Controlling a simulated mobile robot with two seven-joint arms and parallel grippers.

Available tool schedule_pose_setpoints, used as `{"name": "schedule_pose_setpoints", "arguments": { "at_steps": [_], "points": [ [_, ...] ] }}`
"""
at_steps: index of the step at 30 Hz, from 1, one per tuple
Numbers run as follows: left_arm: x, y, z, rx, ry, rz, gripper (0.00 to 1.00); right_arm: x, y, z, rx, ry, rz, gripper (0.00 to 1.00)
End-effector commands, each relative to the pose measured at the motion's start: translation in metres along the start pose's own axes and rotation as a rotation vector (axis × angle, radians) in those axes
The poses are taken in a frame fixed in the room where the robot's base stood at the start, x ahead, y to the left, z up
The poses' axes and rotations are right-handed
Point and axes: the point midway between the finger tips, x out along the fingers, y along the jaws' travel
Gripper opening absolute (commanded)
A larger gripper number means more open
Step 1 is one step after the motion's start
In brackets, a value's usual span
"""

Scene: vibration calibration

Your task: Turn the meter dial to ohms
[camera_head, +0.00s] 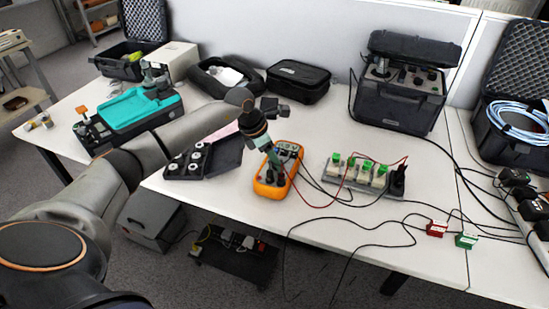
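The orange meter (262,189) lies on the white table near its front edge, in the middle of the view. My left arm comes in from the left and reaches over the table. My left gripper (273,176) points down onto the face of the meter, over its lower half. The meter's dial is hidden behind the gripper, so its setting does not show. The fingers are small and dark here, and I cannot tell whether they are open or shut on the dial. My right gripper is not in view.
A grey block with green-topped parts (361,174) stands right of the meter, with red and black leads around it. A black case with round pieces (188,162) lies to the left. A red block (436,229) and a green block (466,241) sit at the front right.

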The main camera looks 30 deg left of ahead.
Motion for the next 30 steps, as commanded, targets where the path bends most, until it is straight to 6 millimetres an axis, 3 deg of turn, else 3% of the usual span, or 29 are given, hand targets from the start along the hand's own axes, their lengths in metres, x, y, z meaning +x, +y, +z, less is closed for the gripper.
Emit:
{"name": "schedule_pose_setpoints", "arguments": {
  "at_steps": [5,16,30],
  "points": [
    [0.000,0.000,0.000,0.000,0.000,0.000,0.73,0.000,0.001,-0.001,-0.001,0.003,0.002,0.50],
    [-0.008,0.001,0.000,0.000,0.000,0.002,0.73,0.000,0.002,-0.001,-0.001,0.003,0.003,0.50],
    [-0.101,0.001,0.000,0.001,-0.001,0.003,0.73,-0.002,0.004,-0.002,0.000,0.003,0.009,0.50]
  ]
}}
